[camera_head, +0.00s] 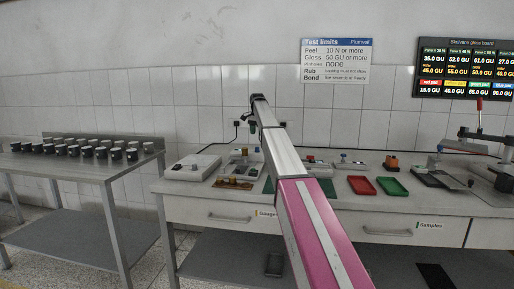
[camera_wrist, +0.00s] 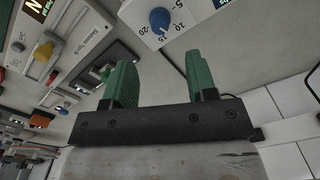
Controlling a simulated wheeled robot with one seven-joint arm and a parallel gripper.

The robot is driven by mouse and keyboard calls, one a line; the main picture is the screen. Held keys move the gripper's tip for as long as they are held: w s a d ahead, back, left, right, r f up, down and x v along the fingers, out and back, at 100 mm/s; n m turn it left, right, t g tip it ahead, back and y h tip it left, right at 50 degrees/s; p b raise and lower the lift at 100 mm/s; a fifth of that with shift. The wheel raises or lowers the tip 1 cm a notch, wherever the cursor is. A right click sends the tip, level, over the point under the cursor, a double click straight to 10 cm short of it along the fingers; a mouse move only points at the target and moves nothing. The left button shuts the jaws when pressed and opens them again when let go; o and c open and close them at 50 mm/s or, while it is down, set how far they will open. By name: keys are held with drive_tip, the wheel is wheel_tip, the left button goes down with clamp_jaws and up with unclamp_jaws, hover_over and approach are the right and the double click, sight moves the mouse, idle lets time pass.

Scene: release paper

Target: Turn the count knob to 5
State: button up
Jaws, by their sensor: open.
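A blue knob (camera_wrist: 160,20) sits on a pale panel (camera_wrist: 182,12) at the top of the wrist view. The figures 5, 10, 15 and 20 show around it. I cannot make out which figure it points to, and no label naming it shows. My gripper (camera_wrist: 158,62) has two green fingers, spread apart with nothing between them. The knob lies beyond the fingertips, apart from them. In the head view my gripper (camera_head: 252,127) hangs above the back of the bench, small and partly hidden by my arm. The blue knob cannot be made out there.
A white device (camera_head: 194,168) stands at the bench's left end. Red (camera_head: 362,185) and green (camera_head: 392,186) trays lie right of my arm. In the wrist view, an instrument with a yellow knob (camera_wrist: 43,52) is at left. Dark cups (camera_head: 102,153) stand on the side table.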

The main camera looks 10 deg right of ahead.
sight(257, 149)
wheel_tip(257, 149, down, 9)
drive_tip(key=shift+r, duration=0.15)
drive_tip(key=c, duration=0.9)
